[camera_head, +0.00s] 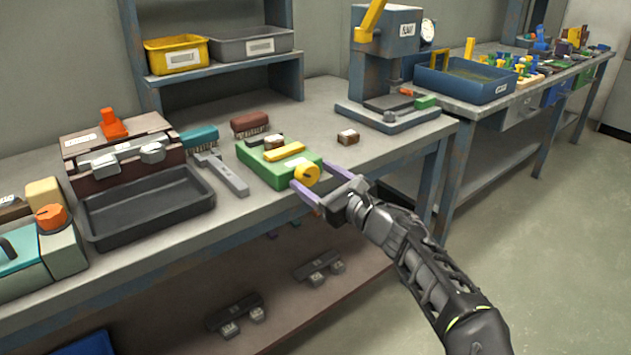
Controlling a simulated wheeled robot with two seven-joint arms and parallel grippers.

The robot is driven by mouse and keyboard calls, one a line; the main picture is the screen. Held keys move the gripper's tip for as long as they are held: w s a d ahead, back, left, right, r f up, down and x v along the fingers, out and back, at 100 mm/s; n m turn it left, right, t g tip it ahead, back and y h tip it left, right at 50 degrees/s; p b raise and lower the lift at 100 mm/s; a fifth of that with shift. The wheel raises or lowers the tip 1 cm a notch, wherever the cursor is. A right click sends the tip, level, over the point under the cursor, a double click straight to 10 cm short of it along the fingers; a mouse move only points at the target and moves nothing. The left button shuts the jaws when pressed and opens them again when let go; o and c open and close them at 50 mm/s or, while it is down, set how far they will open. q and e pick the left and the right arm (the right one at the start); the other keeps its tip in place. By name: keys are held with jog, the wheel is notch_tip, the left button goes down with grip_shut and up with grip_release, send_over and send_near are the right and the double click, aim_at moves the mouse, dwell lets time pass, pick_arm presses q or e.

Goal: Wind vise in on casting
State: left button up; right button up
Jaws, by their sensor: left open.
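The green vise (251,162) sits on the bench, with a yellow bar (285,152) across its top and a round yellow knob (307,175) on its near right end. A small brown block with a pale top (274,142), perhaps the casting, sits at the vise's far side by the bar; whether the jaws touch it is unclear. My left gripper (309,174) is open, its two purple fingers on either side of the knob. Contact with the knob cannot be told. My right gripper is not in view.
Another brown block (348,137) lies right of the vise. A grey bar-like tool (222,174), teal brush (199,137) and dark red brush (250,123) lie left and behind. A black tray (147,226) is further left; a press (386,75) stands at right.

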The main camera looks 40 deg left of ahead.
pick_arm(q)
jog(key=shift+a, duration=0.15)
jog(key=shift+c, duration=0.3)
jog(key=c, duration=1.3)
